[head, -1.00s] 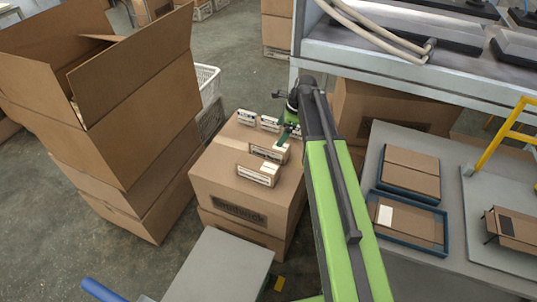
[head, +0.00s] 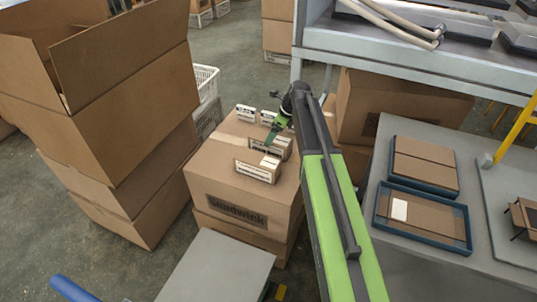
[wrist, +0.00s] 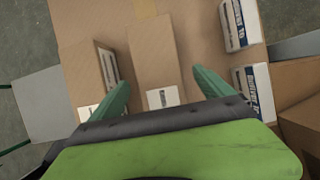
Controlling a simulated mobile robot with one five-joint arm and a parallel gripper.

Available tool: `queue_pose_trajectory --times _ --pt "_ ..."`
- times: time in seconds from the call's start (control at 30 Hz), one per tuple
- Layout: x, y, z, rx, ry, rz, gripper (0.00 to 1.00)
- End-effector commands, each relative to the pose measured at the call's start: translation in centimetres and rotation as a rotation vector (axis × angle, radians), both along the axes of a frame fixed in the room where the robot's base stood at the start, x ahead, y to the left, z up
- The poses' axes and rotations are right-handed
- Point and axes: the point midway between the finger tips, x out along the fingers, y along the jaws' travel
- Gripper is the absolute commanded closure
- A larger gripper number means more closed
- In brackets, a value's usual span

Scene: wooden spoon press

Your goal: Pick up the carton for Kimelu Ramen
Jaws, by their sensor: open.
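Several small brown cartons with white printed labels stand on a large cardboard box (head: 222,170). In the head view a front carton (head: 257,171) and one behind it (head: 282,148) are clear; two back cartons (head: 246,113) (head: 268,117) are near my gripper (head: 272,133). The print is too small to tell which is Kimelu Ramen. In the wrist view my gripper (wrist: 163,92) is open and empty, with green fingers on either side of a brown carton (wrist: 153,60). Whether they touch it is unclear. Another carton (wrist: 105,70) is at left, and two labelled cartons (wrist: 232,25) (wrist: 254,92) are at right.
A tall stack of large open boxes (head: 125,90) stands left of the carton box. A grey table (head: 385,160) with blue trays (head: 425,218) is at right, below a metal shelf (head: 400,65). A grey surface (head: 218,268) is in front.

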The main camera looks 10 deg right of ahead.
Motion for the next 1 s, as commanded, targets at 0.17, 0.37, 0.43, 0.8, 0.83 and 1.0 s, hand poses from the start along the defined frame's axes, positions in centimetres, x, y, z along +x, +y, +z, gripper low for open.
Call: queue_pose_trajectory --times 0.17,0.37,0.43,0.8,0.83,1.0 --pt "0.4 0.5 -1.6 0.0 0.0 0.0 0.09" --pt "0.7 0.9 -3.0 0.0 0.0 0.0 0.09" --pt "1.0 1.4 -4.2 0.0 0.0 0.0 0.09" --pt "1.6 2.2 -6.1 0.0 0.0 -0.001 0.09" --pt "1.6 2.2 -6.1 0.0 0.0 -0.001 0.09" --pt "1.6 2.2 -6.1 0.0 0.0 -0.002 0.31"
